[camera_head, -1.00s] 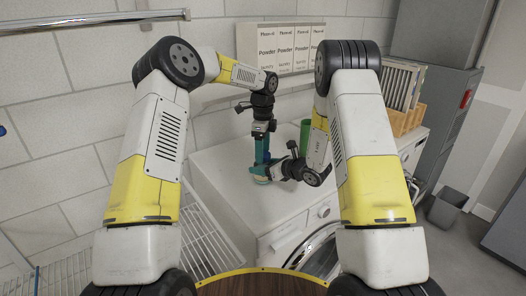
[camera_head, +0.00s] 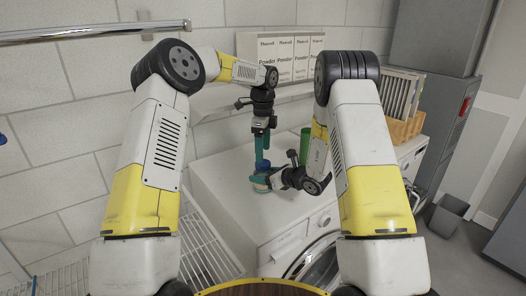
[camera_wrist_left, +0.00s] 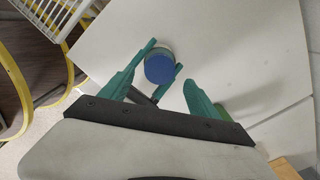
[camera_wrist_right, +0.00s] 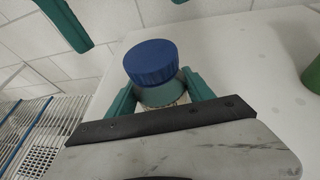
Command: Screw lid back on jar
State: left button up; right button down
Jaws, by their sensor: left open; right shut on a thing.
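A jar (camera_head: 260,187) stands upright on the white machine top, with a blue lid (camera_head: 262,165) on top. In the right wrist view the lid (camera_wrist_right: 152,62) sits above the jar body (camera_wrist_right: 163,98), but I cannot tell how tight it is. My right gripper (camera_head: 268,181) is shut around the jar below the lid, one finger on each side. My left gripper (camera_head: 262,150) points down above the lid. In the left wrist view its fingers are spread apart, with the lid (camera_wrist_left: 159,68) between and beyond them, not clasped.
A green cylinder (camera_head: 305,145) stands behind the jar to the right. Powder boxes (camera_head: 290,55) are on a wall shelf behind. A wooden crate (camera_head: 403,125) is at the back right, a wire rack (camera_head: 205,245) at the left. The machine top around the jar is mostly clear.

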pick_arm(q)
jog(key=n, duration=0.3)
jog(key=r+n, duration=0.1)
jog(key=n, duration=0.6)
jog(key=shift+r+n, duration=0.4)
jog(key=n, duration=0.2)
jog(key=r+n, duration=0.1)
jog(key=n, duration=0.5)
jog(key=shift+r+n, duration=0.3)
jog(key=shift+f, duration=4)
